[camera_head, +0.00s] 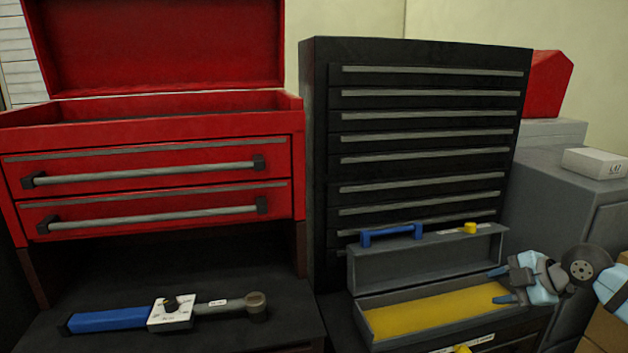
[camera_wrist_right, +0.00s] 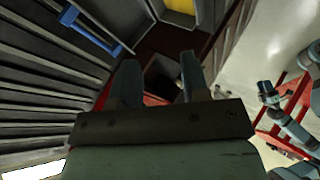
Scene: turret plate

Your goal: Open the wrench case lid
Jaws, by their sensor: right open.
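The wrench case (camera_head: 375,335) is a long grey box with a yellow inside, on the dark bench at the right. Its lid (camera_head: 430,258) stands up at the back edge, open, with a blue handle (camera_head: 390,234) and a yellow latch piece on top. The handle also shows in the right wrist view (camera_wrist_right: 90,30). My right gripper (camera_head: 500,286) is open and empty at the right end of the case, its fingers apart; I cannot tell whether they touch it. A wrench (camera_head: 180,313) with a blue grip lies on the bench at left. My left gripper is not seen.
A black drawer cabinet (camera_head: 420,130) stands close behind the lid. A red toolbox (camera_head: 150,125) with a raised lid stands above the left bench. A grey cabinet (camera_head: 560,180) with a white box (camera_head: 595,163) is at right. The bench around the wrench is clear.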

